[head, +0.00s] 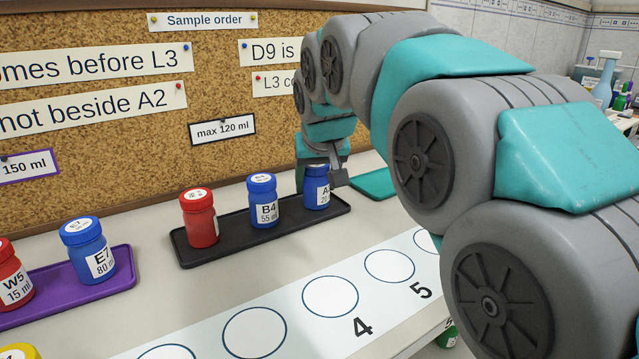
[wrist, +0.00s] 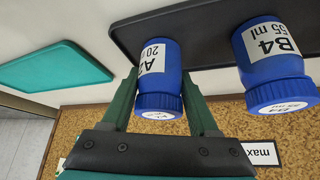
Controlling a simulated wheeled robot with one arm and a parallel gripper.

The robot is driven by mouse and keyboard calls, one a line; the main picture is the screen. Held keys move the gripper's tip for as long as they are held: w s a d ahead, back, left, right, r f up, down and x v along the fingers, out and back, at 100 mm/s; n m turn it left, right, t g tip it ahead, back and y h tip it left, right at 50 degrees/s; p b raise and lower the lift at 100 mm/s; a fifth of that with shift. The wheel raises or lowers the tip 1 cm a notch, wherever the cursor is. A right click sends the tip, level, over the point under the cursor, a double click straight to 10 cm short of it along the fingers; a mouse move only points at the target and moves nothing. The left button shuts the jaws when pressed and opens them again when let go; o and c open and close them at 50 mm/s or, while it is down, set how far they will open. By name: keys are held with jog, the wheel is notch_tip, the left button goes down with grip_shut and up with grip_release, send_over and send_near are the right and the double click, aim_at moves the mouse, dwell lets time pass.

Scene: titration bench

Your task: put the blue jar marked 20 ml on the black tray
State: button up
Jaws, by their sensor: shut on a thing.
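The blue jar marked A2, 20 ml (head: 316,187) is upright at the right end of the black tray (head: 186,249). Its base appears to meet the tray surface; a small gap cannot be ruled out. It also shows in the wrist view (wrist: 158,75), its label partly visible. My gripper (wrist: 163,82) is shut on this jar, with a green finger on each side. In the head view, the gripper is partly hidden behind the jar. The black tray also shows in the wrist view (wrist: 205,20).
On the black tray, blue jar B4, 55 ml (head: 263,201) stands close left of the held jar, and a red jar (head: 200,218) farther left. A purple tray (head: 60,291) holds jars W5 and E7. A green tray (head: 374,184) lies right. Numbered circles (head: 330,297) in front are empty.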

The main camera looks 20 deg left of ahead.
jog(key=o, duration=1.3)
jog(key=shift+f, duration=0.1)
jog(key=shift+o, duration=0.2)
jog(key=shift+r, duration=0.25)
jog(key=v, duration=1.1)
jog(key=shift+s+r+b, duration=0.25)
jog(key=shift+r+b, duration=0.05)
jog(key=shift+d, duration=0.1)
